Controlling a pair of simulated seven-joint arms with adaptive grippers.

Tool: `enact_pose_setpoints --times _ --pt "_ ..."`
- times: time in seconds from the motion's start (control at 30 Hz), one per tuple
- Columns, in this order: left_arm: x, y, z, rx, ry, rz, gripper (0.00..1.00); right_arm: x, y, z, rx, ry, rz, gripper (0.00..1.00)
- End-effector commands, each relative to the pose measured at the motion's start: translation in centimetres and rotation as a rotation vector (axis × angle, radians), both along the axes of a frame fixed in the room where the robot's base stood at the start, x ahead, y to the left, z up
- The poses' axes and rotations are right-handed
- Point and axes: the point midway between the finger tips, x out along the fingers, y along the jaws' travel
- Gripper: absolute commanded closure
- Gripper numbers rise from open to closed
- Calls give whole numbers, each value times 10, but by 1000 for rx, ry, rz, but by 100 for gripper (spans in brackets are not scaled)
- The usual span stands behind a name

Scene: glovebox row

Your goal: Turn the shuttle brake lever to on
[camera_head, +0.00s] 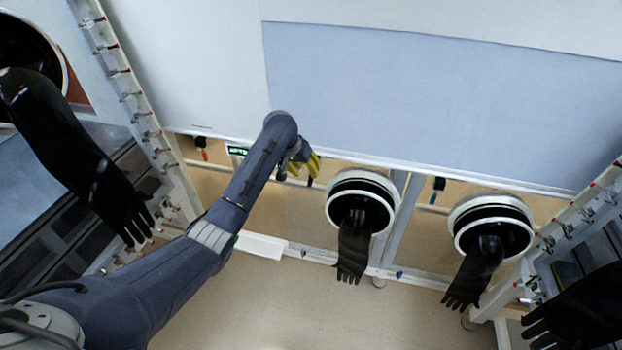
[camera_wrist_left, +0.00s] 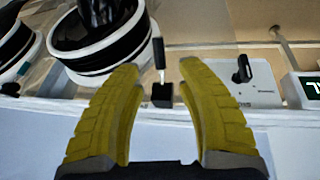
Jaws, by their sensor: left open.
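My left gripper (camera_head: 314,166) is at the near edge of the pale top panel, left of a glove port in the head view. In the left wrist view its yellow fingers (camera_wrist_left: 160,75) are spread and empty. My right gripper is out of view.
Glove ports with hanging black gloves (camera_head: 360,215) (camera_head: 490,230) are right of the gripper. A lit green display (camera_head: 237,151) and an orange-tipped lever (camera_head: 203,152) are to its left. Side rails with small fittings (camera_head: 125,85) flank the space. The floor is clear.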

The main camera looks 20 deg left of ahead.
Motion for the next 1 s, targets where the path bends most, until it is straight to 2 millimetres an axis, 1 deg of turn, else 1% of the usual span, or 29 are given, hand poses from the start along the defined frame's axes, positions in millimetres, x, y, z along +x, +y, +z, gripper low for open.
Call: enact_pose_setpoints --times 0.03,0.2,0.4,0.6,0.9,0.93,1.0 --pt "3 -2 -9 -1 3 1 63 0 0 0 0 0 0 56" --pt "12 -6 -30 -1 1 2 63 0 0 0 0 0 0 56" --pt "19 -10 -47 -1 1 -1 63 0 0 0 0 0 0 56" --pt "22 -11 -55 0 0 -1 63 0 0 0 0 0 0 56" --pt "23 -12 -56 0 -1 -1 63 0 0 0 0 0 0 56" --pt "23 -12 -56 0 0 -1 60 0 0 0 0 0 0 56" --pt "23 -11 -56 0 0 -1 68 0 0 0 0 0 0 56"
